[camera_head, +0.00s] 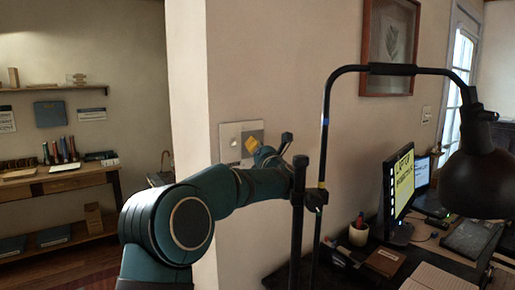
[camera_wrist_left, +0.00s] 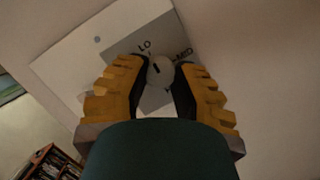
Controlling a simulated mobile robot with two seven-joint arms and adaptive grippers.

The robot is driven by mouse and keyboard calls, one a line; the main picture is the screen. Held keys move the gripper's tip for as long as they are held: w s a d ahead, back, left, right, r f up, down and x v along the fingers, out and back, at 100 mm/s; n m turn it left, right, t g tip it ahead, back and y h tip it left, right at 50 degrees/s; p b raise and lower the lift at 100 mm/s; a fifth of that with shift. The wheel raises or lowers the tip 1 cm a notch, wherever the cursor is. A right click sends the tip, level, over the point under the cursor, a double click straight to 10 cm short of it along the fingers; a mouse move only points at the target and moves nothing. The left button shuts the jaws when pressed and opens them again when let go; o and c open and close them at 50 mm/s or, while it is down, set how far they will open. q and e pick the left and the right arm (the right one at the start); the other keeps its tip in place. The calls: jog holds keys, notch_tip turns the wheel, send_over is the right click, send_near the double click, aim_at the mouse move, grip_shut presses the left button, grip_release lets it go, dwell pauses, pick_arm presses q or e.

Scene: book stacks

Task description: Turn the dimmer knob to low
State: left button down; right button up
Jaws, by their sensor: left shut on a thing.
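The dimmer knob (camera_wrist_left: 160,71) is a pale round knob with a short dark mark on its face; which label the mark points to is hard to tell. It sits on a grey panel (camera_wrist_left: 128,44) with the words LO and MID, on a white wall plate (camera_wrist_left: 84,66). My left gripper (camera_wrist_left: 160,80) has its yellow, dark-padded fingers on either side of the knob and is shut on it. In the head view the wall plate (camera_head: 229,155) shows behind my left gripper (camera_head: 252,145), and the knob is hidden there. My right gripper is not in view.
A black lamp with a tube frame (camera_head: 327,110) and dark shade (camera_head: 482,175) stands close to the right of my left arm. A desk with a monitor (camera_head: 398,190) and pen cup (camera_head: 358,233) is at lower right. Shelves (camera_head: 60,180) stand far left.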

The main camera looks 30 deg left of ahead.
aim_at(252, 110)
pick_arm(q)
jog(key=shift+a, duration=0.1)
jog(key=c, duration=0.7)
grip_release()
notch_tip(252, 110, up, 10)
jog(key=shift+r, duration=0.1)
